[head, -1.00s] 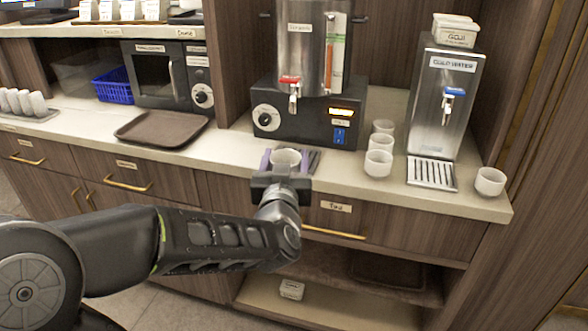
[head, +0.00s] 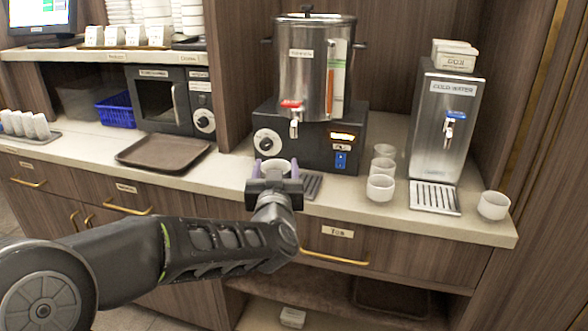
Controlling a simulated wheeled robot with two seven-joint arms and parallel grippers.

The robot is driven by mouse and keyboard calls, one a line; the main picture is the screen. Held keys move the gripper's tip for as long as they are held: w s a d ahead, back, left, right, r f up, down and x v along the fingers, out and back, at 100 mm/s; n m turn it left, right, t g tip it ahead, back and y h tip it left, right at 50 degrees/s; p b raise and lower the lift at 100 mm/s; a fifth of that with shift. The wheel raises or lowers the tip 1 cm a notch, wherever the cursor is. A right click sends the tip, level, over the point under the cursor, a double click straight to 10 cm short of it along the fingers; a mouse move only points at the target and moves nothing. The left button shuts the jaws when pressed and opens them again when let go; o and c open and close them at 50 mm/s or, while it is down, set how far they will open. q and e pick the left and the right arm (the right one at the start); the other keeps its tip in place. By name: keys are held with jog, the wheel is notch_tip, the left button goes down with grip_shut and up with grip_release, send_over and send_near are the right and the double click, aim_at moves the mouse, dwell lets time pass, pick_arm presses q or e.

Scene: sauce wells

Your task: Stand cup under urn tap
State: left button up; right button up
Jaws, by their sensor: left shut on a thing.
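A silver urn (head: 306,65) stands on a black base with a dial and a lit display. Its tap (head: 293,122) has a red handle and points down over the counter. My left gripper (head: 275,172) is shut on a white cup (head: 276,165), one finger on each side of it. The cup looks upright, in front of the urn base and below and a little left of the tap. The gripper hides its lower part, so I cannot tell whether it touches the counter. A dark drip grille (head: 312,186) shows just right of the gripper. My right gripper is not in view.
Several white cups (head: 381,187) stand right of the urn, and another cup (head: 493,205) stands at the counter's right end. The cold water dispenser (head: 445,125) stands between them. A brown tray (head: 163,152) lies on the counter at left, before a microwave (head: 160,98).

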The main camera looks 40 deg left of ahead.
pick_arm(q)
jog(key=w+a+f, duration=0.2)
jog(key=w+a, duration=0.2)
jog(key=w, duration=0.8)
jog(key=shift+w+a, duration=0.2)
jog(key=shift+w, duration=0.05)
notch_tip(320, 180, down, 4)
jog(key=shift+f, duration=0.2)
jog(key=shift+w+f, duration=0.15)
jog(key=shift+f, duration=0.2)
